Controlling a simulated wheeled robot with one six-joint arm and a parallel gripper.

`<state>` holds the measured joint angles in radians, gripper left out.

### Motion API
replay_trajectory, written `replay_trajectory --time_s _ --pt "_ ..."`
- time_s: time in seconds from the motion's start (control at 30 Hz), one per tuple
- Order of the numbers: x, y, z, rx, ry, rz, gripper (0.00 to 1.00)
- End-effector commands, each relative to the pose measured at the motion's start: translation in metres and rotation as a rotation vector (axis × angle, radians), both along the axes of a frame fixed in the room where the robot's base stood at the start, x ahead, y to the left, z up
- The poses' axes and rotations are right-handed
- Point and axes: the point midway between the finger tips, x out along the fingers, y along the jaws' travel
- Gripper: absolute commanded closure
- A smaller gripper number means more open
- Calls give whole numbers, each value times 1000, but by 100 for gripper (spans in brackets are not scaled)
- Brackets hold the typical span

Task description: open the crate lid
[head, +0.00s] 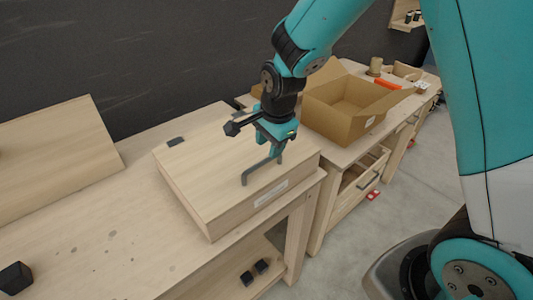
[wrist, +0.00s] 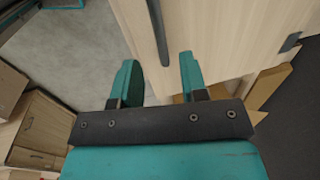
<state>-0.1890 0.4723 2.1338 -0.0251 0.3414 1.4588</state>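The crate (head: 240,205) is a low pale wooden box on the workbench, with its flat lid (head: 205,150) lying shut. A dark bar handle (head: 252,174) stands on the lid near its front edge. It also shows in the wrist view as a dark bar (wrist: 156,30) at top centre. My gripper (head: 276,152) is above the lid at the handle's far end. In the wrist view my gripper (wrist: 157,62) is open, with the handle's end between or just beyond the two teal fingers. I cannot tell whether they touch it. A dark hinge (head: 176,141) sits at the lid's back edge.
An open cardboard box (head: 345,105) stands on the bench behind and right of the crate. A pale wooden panel (head: 50,155) leans at the left by the dark wall. A black block (head: 15,277) is at front left.

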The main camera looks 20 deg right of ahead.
Motion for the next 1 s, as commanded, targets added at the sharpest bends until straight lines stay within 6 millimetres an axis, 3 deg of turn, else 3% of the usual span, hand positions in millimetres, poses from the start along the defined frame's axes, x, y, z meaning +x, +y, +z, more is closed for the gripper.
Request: replay_trajectory --time_s 0.1,0.3,0.67,0.83,1.0 --pt "3 1 -22 -2 5 0 60" --pt "9 2 -43 0 0 0 60" --pt "10 3 -49 0 -1 0 60" --pt "9 3 -49 0 -1 0 97" --pt "9 6 -49 0 0 2 100"
